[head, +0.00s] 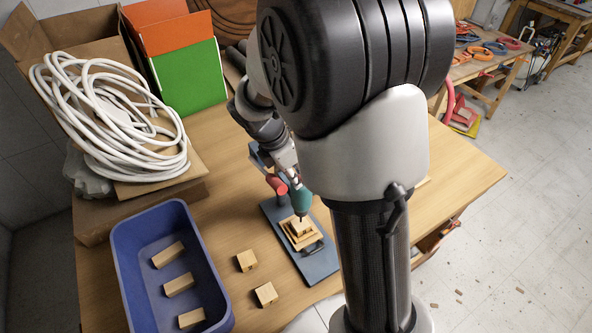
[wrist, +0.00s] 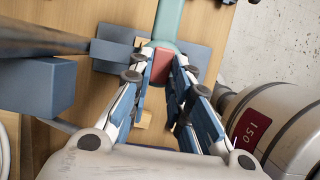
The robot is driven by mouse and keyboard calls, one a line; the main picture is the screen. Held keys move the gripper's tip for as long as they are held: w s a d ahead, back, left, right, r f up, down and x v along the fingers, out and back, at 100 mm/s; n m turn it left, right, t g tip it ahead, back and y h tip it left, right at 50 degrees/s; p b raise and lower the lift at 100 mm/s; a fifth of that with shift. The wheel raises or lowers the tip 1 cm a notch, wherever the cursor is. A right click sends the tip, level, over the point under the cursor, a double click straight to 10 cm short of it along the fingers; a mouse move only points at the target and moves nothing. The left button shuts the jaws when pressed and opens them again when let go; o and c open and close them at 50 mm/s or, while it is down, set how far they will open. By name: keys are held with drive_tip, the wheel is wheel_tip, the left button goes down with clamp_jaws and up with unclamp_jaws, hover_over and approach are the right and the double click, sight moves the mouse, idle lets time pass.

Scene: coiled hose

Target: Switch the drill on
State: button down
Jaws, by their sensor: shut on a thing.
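The teal drill (head: 301,198) points down in a stand with a flat blue-grey base (head: 318,265). Its tip is just over a wooden block (head: 302,227) on that base. In the wrist view the drill's teal body (wrist: 168,22) is at the top, with a red part (wrist: 161,67) below it. My gripper (wrist: 160,72) is shut on this red part, one fingertip on each side. In the head view my gripper (head: 286,165) reaches the drill from behind, partly hidden by my arm. I cannot see a switch clearly.
A red handle (head: 276,185) is beside the drill. A blue bin (head: 130,270) with wooden blocks stands at the left; two blocks (head: 265,294) lie between it and the stand. A coiled white hose (head: 110,115) rests on a carton behind. The table's right end is largely clear.

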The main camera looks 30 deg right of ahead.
drive_tip(key=shift+s+d+r+y+p, duration=0.2)
drive_tip(key=shift+y+p, duration=0.55)
drive_tip(key=shift+p, duration=1.3)
drive_tip(key=shift+w+d+r+y+p, duration=0.2)
drive_tip(key=shift+y+p, duration=0.55)
drive_tip(key=shift+p, duration=1.25)
drive_tip(key=shift+d+f+y+p, duration=0.15)
drive_tip(key=shift+d+y+p, duration=0.05)
drive_tip(key=shift+y+p, duration=0.45)
drive_tip(key=c, duration=1.5)
unclamp_jaws()
drive_tip(key=r, duration=1.2)
drive_tip(key=shift+d, duration=0.25)
